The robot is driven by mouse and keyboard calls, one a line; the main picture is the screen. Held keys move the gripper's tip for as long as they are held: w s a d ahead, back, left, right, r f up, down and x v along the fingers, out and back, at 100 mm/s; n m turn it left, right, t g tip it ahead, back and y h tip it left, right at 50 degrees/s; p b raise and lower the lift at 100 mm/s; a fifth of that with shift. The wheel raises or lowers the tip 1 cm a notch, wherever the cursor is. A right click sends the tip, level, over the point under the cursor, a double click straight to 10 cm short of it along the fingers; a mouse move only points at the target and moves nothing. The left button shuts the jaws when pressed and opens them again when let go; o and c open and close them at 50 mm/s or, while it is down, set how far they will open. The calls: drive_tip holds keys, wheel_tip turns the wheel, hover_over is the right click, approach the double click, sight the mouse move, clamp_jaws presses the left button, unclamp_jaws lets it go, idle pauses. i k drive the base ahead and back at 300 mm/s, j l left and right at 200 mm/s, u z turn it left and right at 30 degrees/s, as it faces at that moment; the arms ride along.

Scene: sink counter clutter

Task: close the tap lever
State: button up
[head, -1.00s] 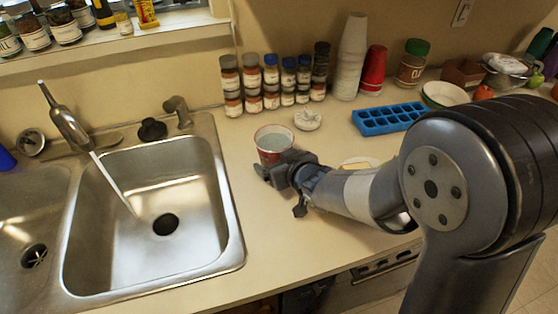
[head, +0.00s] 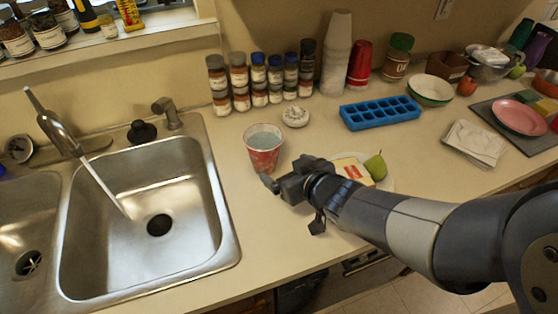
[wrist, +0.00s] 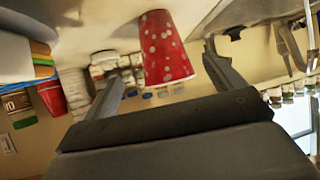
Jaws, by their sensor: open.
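The metal tap (head: 60,134) stands behind the sink at the left in the head view. Its thin lever (head: 36,101) points up and to the left. A pale stream of water (head: 104,185) runs from the spout into the right basin. My gripper (head: 276,185) is open over the counter, right of the sink and well away from the tap. A red spotted cup (head: 263,157) filled with clear liquid stands just behind the gripper. In the wrist view the cup (wrist: 166,45) appears beyond and between the open fingers, with nothing held.
A second small spout (head: 167,112) and a black stopper (head: 142,131) stand on the sink's back rim. Spice jars (head: 258,85) line the wall. A blue ice tray (head: 380,113), a pear (head: 376,166) and a plate lie to the right.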

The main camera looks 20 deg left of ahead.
sight(33, 99)
drive_tip(key=u, duration=2.4)
